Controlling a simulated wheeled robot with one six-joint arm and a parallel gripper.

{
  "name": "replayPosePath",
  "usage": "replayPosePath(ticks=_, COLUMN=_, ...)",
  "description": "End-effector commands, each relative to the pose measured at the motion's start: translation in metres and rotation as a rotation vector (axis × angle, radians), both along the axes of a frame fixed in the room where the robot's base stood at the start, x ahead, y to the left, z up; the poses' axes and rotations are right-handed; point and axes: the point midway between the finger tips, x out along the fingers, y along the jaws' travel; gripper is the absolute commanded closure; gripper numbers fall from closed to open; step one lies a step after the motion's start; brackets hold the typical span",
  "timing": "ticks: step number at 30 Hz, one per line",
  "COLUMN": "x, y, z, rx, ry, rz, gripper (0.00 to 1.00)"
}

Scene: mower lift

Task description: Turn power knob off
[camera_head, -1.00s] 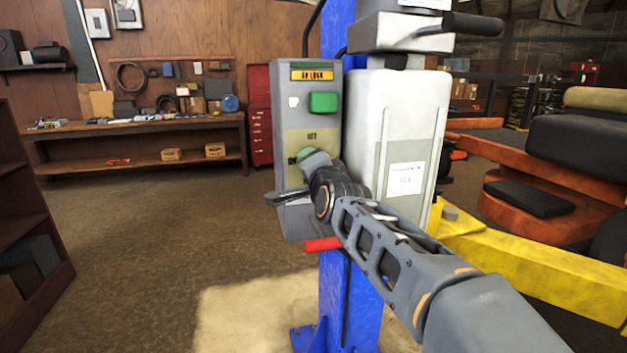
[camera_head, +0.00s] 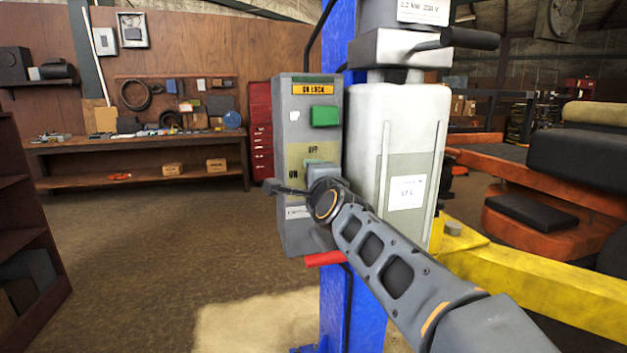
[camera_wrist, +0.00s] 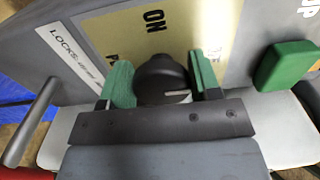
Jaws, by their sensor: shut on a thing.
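The grey control box (camera_head: 293,125) hangs on the blue post, with a cream plate lettered ON and OFF on its front. The dark power knob (camera_wrist: 158,72) stands on this plate in the wrist view, with a pale slot across its near side. My gripper (camera_wrist: 162,84) is shut on the knob, one green-padded finger on each side. In the head view my gripper (camera_head: 308,174) covers the lower plate and hides the knob. The knob's exact pointing direction is hard to tell.
A green button (camera_head: 325,115) sits above the plate and also shows right of the knob in the wrist view (camera_wrist: 287,66). A red lever (camera_head: 324,259) sticks out below the box. A white-grey unit (camera_head: 405,120) stands close on the right. Floor at left is clear.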

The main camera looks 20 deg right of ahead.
Motion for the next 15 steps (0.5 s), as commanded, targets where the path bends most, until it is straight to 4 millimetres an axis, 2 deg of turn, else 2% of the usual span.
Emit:
replayPosePath(ticks=9, x=0.0001, y=-0.0003, z=0.0001, rx=0.005, ry=-0.001, rz=-0.001, gripper=0.66)
replayPosePath(ticks=10, x=0.0001, y=-0.0003, z=0.0001, rx=0.005, ry=-0.001, rz=-0.001, gripper=0.42)
replayPosePath(ticks=15, x=0.0001, y=-0.0002, z=0.0001, rx=0.004, ry=0.000, rz=-0.001, gripper=0.26)
